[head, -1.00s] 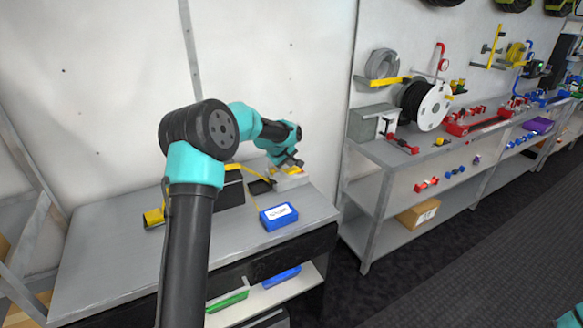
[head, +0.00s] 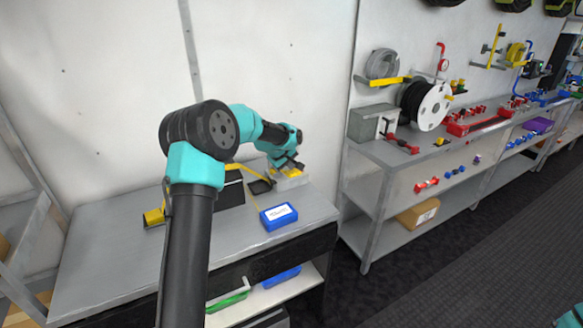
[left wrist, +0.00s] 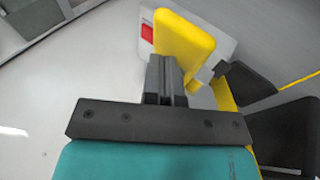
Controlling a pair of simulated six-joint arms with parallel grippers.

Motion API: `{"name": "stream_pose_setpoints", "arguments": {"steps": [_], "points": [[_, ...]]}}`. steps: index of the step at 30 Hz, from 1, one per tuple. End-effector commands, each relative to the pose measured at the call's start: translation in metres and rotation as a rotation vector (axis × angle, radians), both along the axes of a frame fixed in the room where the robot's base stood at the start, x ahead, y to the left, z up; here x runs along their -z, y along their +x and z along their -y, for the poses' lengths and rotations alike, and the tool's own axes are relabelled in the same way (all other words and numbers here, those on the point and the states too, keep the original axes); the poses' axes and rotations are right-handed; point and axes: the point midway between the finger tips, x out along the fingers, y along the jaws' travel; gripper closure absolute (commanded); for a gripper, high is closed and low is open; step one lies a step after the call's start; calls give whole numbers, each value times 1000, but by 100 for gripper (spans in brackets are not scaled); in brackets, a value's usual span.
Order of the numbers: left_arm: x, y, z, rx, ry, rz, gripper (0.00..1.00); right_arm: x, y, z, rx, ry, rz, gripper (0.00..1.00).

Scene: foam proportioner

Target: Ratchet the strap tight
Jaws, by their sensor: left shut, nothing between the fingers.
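The ratchet, a light grey block with a yellow handle (head: 292,173), sits at the back right of the grey bench. In the left wrist view the yellow handle (left wrist: 186,38) stands broad and tilted just beyond my fingers, with a red patch beside it. A yellow strap (head: 247,169) runs from the ratchet area over a dark box (head: 232,190); a thin yellow line also shows in the left wrist view (left wrist: 300,80). My left gripper (head: 293,165) is shut and empty against or very near the handle; contact is unclear. My right gripper is out of view.
A blue box with a white label (head: 278,215) lies near the bench's front edge. A yellow piece (head: 154,217) lies at the left end of the strap. The front left of the bench (head: 110,260) is clear. A second bench (head: 400,160) with reels stands to the right.

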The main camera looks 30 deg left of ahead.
Motion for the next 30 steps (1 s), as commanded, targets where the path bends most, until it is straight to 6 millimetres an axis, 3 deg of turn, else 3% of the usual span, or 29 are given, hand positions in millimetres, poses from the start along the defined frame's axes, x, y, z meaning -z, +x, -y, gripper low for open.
{"name": "stream_pose_setpoints", "arguments": {"steps": [30], "points": [[10, -2, 3, 0, 0, -1, 100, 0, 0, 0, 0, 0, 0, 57]]}}
